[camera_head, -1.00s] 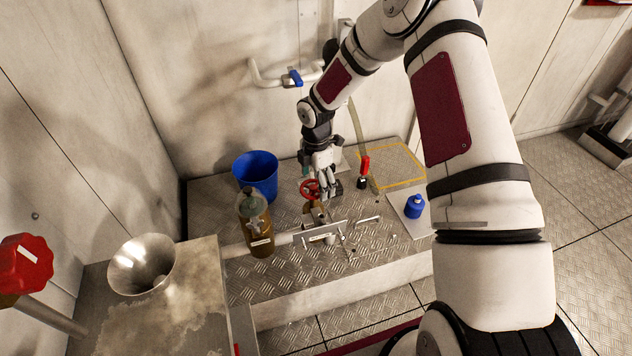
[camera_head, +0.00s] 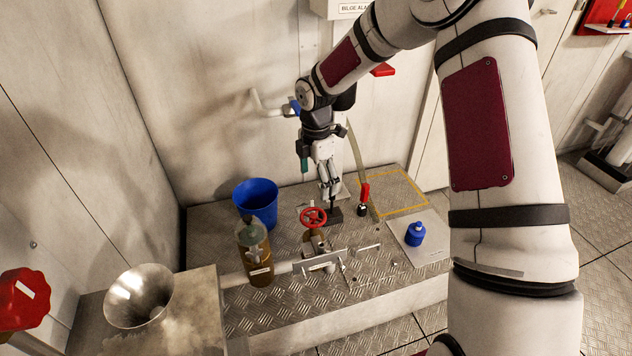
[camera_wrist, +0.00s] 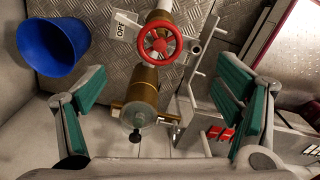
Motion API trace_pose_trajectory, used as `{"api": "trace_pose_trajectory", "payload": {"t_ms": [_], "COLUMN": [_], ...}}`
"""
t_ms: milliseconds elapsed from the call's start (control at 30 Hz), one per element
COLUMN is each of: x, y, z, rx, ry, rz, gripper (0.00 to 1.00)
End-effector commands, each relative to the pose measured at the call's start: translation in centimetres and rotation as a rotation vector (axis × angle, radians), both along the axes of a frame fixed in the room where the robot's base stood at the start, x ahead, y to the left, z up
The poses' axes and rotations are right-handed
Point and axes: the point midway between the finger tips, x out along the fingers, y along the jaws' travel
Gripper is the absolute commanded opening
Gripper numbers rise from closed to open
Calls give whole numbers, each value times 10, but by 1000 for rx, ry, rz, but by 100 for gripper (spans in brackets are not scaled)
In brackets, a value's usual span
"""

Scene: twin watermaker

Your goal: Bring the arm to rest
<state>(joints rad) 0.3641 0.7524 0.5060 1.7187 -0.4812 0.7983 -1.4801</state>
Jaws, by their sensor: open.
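My gripper (camera_head: 330,188) hangs pointing down above the back of the metal-plated platform (camera_head: 290,208), behind the red valve wheel (camera_head: 313,217). In the wrist view my gripper (camera_wrist: 160,105) has its two green-padded fingers wide apart, with nothing held between them. The red wheel (camera_wrist: 160,45) shows there beyond the fingers, on a brass valve. A brown cylinder with a grey-green top (camera_head: 254,250) stands to the left of the wheel in the head view. My arm rises from the right and bends over to the platform.
A blue bucket (camera_head: 256,203) stands left of my gripper. A blue bottle (camera_head: 414,233) stands on a pale plate. A yellow-outlined area (camera_head: 392,192) is empty. A metal funnel (camera_head: 138,296) is at front left.

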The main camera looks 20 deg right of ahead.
Motion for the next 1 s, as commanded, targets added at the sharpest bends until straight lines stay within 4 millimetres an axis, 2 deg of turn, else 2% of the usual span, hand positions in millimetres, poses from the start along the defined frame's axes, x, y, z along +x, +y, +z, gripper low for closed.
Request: {"api": "trace_pose_trajectory", "payload": {"t_ms": [300, 367, 467, 667, 800, 1000], "x": [-1, -3, -14, -58, -98, -161], "y": [0, -1, -4, -12, -17, -21], "z": [2, 8, 29, 95, 138, 189], "rx": [-3, -12, -40, -123, -166, -191], "ry": [-2, -3, -7, -29, -55, -102], "rz": [-5, -19, -78, -312, -504, -789], "gripper": [84, 84, 84, 84, 84, 84]}}
